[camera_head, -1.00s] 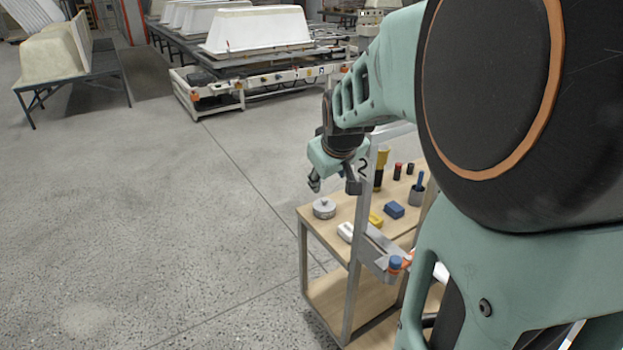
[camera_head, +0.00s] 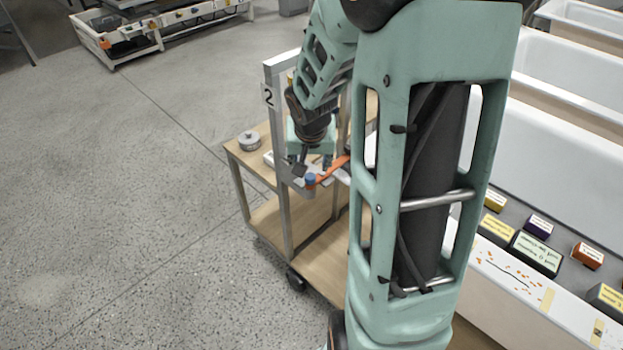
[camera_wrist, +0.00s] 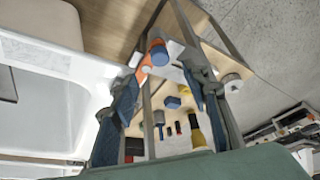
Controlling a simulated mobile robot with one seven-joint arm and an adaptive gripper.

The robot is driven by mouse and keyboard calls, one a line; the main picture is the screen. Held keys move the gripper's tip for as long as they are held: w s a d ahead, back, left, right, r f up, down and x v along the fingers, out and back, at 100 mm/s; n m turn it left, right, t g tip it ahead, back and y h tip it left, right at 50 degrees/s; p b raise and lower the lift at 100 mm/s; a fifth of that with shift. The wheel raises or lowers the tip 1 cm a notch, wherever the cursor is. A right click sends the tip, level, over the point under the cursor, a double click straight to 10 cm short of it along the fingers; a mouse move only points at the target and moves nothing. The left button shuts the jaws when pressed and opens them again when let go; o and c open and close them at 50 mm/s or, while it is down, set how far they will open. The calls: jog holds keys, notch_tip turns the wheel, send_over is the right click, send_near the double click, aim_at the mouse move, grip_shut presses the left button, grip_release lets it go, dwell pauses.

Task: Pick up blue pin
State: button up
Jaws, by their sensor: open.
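A short blue cylinder (camera_head: 310,179), which looks like the blue pin, stands on the metal bracket of the trolley frame. It also shows in the wrist view (camera_wrist: 157,50), beside an orange part. My gripper (camera_head: 312,165) is open and points down close to this bracket. In the wrist view my fingers (camera_wrist: 165,70) are spread, with the blue cylinder just past their tips and nothing clearly held. Contact cannot be told. A second slim blue piece (camera_wrist: 159,117) stands in a dark holder on the trolley top.
The wooden trolley (camera_head: 238,152) carries a grey round part (camera_head: 249,141); its metal upright (camera_head: 284,215) stands close to my gripper. The wrist view also shows a blue block (camera_wrist: 172,102) and a yellow-black item (camera_wrist: 197,135). White bathtubs (camera_head: 580,120) stand right.

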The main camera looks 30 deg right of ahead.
aim_at(310, 176)
jog(key=shift+b+x, duration=0.65)
jog(key=shift+x, duration=3.3)
jog(key=shift+c, duration=0.2)
grip_shut()
jog(key=shift+r, duration=0.1)
